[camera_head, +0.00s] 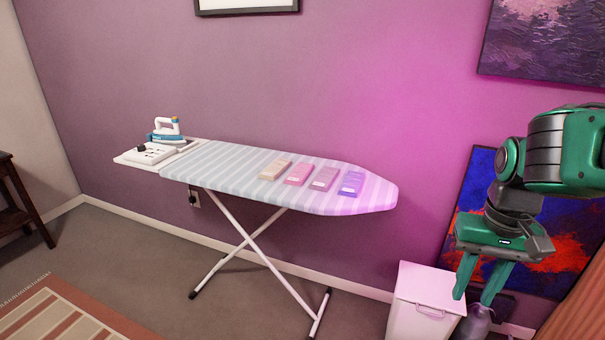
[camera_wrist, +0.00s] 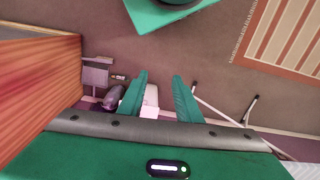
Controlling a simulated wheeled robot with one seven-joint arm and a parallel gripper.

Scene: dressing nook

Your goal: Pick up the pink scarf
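Several folded scarves lie in a row on the striped ironing board (camera_head: 228,176). The pink scarf (camera_head: 298,173) is second from the left, with a pale label on it. To its left is a beige scarf (camera_head: 274,170); to its right are a mauve-pink scarf (camera_head: 324,178) and a purple scarf (camera_head: 351,183). Magenta light tints the colours. My gripper (camera_head: 474,297) hangs to the right of the board, apart from the scarves. Its fingers are spread and nothing shows between them; they also show in the wrist view (camera_wrist: 160,77). No scarf shows in the wrist view.
A white and blue iron (camera_head: 166,130) stands at the board's left end. A blue-red painting (camera_head: 562,235) leans behind. Floor before the board is clear.

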